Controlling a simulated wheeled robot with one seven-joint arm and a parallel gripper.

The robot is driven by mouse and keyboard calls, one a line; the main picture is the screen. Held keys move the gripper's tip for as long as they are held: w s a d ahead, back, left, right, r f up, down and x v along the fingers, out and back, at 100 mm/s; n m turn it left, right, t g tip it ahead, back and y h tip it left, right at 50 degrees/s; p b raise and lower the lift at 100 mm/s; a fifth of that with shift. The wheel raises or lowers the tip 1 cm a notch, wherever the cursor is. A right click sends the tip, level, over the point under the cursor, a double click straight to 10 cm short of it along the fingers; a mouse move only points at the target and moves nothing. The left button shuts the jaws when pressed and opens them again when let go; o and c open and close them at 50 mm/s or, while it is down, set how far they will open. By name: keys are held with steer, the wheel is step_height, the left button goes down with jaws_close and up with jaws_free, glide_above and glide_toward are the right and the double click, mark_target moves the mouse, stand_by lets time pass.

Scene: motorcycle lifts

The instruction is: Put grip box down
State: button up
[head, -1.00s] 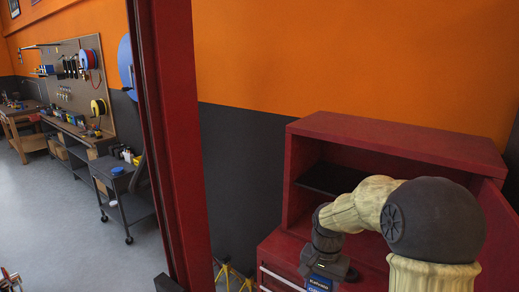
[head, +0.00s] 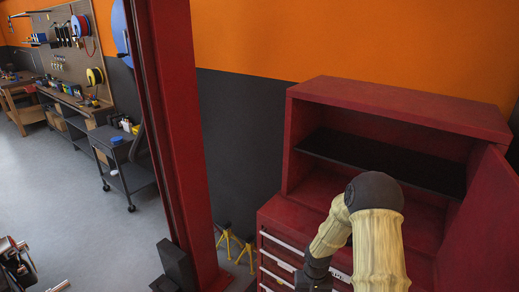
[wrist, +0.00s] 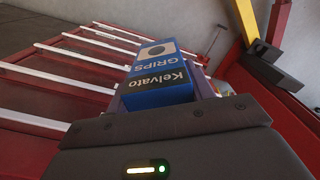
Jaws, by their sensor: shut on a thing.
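The grip box (wrist: 160,86) is a blue box with a black label reading "Kelvato" and "GRIPS". In the wrist view it sticks out beyond my gripper (wrist: 165,118), which is shut on it. The box is in front of the red drawer chest (head: 282,238), whose drawers have white handles. In the head view my gripper (head: 312,279) is at the bottom edge, partly cut off, and the box is not visible there. The fingertips and the underside of the box are hidden.
An open red cabinet (head: 400,108) with a black shelf (head: 385,163) sits on the chest, its door (head: 485,225) swung out right. A red lift post (head: 180,130) and yellow stands (head: 224,238) are to the left.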

steer(key=f, duration=0.2)
steer(key=s+f, duration=0.1)
steer(key=shift+a+f+n, duration=0.25)
steer(key=shift+a+n, duration=0.15)
steer(key=shift+s+d+r, duration=0.1)
steer(key=shift+s, duration=0.05)
stand_by(1.0)
steer(key=s+f, duration=0.3)
steer(key=f, duration=1.2)
steer(key=shift+s, duration=0.4)
steer(key=shift+s, duration=0.1)
